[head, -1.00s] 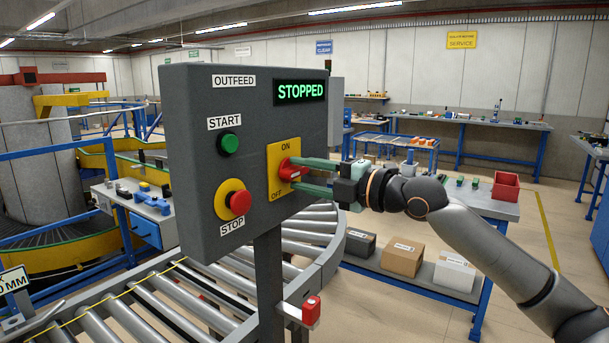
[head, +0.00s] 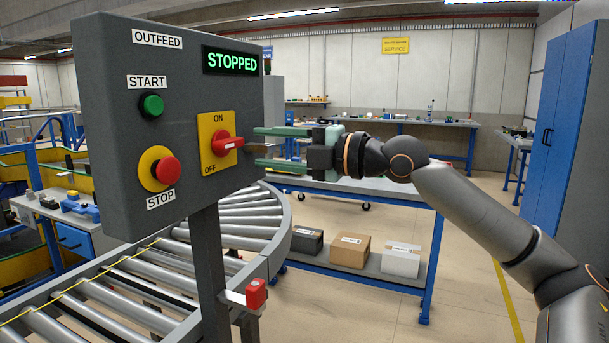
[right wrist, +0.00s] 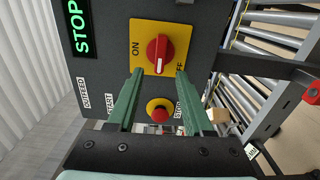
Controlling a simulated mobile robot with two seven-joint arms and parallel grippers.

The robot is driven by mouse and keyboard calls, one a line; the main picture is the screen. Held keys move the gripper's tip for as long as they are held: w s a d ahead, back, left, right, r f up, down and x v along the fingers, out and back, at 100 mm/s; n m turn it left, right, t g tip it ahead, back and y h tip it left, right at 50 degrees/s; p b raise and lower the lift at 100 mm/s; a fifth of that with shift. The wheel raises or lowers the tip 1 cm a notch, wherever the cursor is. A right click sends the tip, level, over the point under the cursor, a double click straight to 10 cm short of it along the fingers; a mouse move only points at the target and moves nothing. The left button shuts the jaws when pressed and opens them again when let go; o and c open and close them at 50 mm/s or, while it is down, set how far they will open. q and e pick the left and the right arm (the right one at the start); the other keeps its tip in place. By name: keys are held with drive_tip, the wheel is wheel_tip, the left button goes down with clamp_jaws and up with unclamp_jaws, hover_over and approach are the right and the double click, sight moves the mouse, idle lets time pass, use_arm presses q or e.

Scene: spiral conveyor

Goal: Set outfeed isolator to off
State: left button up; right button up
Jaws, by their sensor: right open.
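The outfeed isolator is a red rotary handle (head: 226,144) on a yellow plate (head: 211,127) marked ON at the top and OFF at the lower left. Its bar lies crosswise between the two labels, with a white mark on it. My right gripper (head: 256,147) is open and empty, its green fingertips just to the right of the handle and apart from it. In the right wrist view, the handle (right wrist: 160,53) shows ahead of the open right gripper (right wrist: 158,73), with nothing between the fingers. My left gripper is not in view.
The grey outfeed box (head: 110,45) also carries a green START button (head: 152,106), a red STOP button (head: 167,170) and a display (head: 230,61) reading STOPPED. A roller conveyor (head: 240,215) curves beneath it. A blue-framed table (head: 400,195) with boxes on its lower shelf stands behind my arm.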

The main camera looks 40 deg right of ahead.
use_arm(q)
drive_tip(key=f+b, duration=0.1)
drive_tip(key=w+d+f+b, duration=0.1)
drive_tip(key=b, duration=0.1)
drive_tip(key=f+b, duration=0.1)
drive_tip(key=b, duration=0.1)
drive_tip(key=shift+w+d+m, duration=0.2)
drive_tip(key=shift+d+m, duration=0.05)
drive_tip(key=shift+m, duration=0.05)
use_arm(e)
drive_tip(key=v, duration=0.6)
drive_tip(key=shift+s, duration=0.1)
